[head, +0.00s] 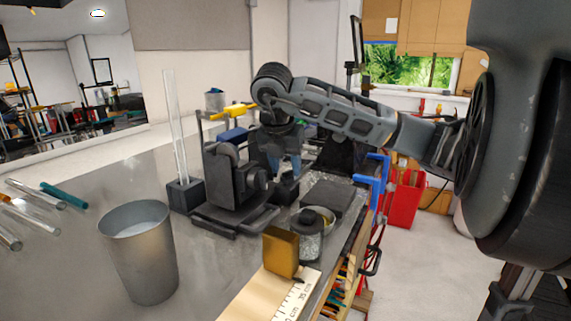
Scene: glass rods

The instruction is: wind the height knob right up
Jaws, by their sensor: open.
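A dark grey stand-like apparatus (222,183) sits on the metal bench in the head view. A round dark part (259,178) on its right side looks like the height knob, but I cannot be sure. My arm comes in from the right, and my gripper (287,182) points down just right of the apparatus. It is open. Its fingertips are small and dark against the dark parts around them. I cannot tell whether they touch the knob or stand apart from it.
A clear glass rod stands upright in a dark block (186,196) left of the apparatus. A metal cup (140,255) is in front. Several glass rods lie at the far left. A brown block (281,251), ruler board (262,297) and small round tin (308,238) are near the front edge.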

